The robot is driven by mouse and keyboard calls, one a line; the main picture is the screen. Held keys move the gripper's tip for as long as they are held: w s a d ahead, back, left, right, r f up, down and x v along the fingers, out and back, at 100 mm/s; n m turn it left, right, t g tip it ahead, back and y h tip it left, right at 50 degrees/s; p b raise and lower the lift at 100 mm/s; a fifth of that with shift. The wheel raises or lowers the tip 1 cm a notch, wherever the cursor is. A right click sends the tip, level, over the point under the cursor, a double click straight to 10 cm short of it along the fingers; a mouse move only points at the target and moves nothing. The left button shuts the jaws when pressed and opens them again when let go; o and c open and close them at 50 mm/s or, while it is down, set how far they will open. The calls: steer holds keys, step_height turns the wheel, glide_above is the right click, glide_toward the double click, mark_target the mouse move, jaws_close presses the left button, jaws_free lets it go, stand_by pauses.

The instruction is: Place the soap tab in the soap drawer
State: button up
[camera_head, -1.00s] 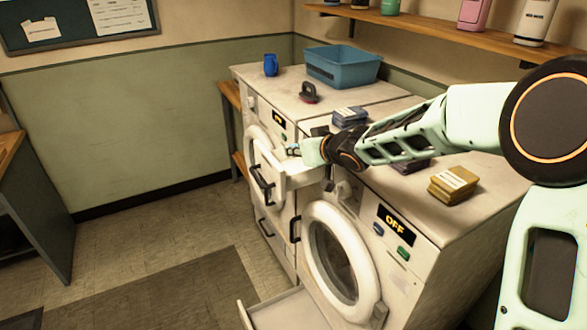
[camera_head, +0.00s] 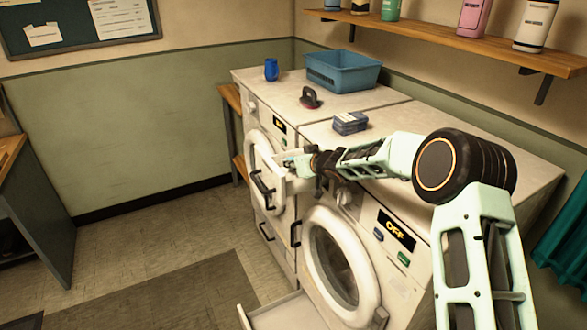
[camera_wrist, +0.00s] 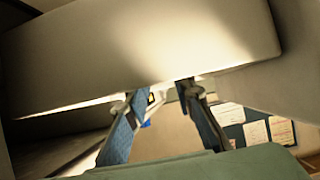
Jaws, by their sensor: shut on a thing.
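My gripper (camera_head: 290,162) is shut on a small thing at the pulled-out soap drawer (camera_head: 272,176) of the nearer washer. The thing is mostly hidden, and I cannot make out its shape; I take it to be the soap tab. In the wrist view my gripper's two blue-padded fingers (camera_wrist: 160,98) slant in to the edge of a large pale panel (camera_wrist: 150,50), which looks like part of the drawer. I cannot tell whether the held thing touches the drawer.
A blue bin (camera_head: 343,72), a blue cup (camera_head: 271,69) and a dark red-handled object (camera_head: 310,97) stand farther back. A round white door (camera_head: 342,262) and an open lower drawer (camera_head: 282,312) are below.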

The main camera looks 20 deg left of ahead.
steer(key=shift+f, duration=1.1)
steer(key=shift+f+b, duration=0.25)
steer(key=shift+b, duration=0.1)
steer(key=o, duration=0.9)
steer(key=shift+r, duration=0.1)
steer(key=shift+o, duration=0.2)
steer(key=shift+r, duration=0.15)
steer(key=shift+s+d+r, duration=0.3)
steer(key=shift+s+d, duration=0.05)
steer(key=v, duration=1.1)
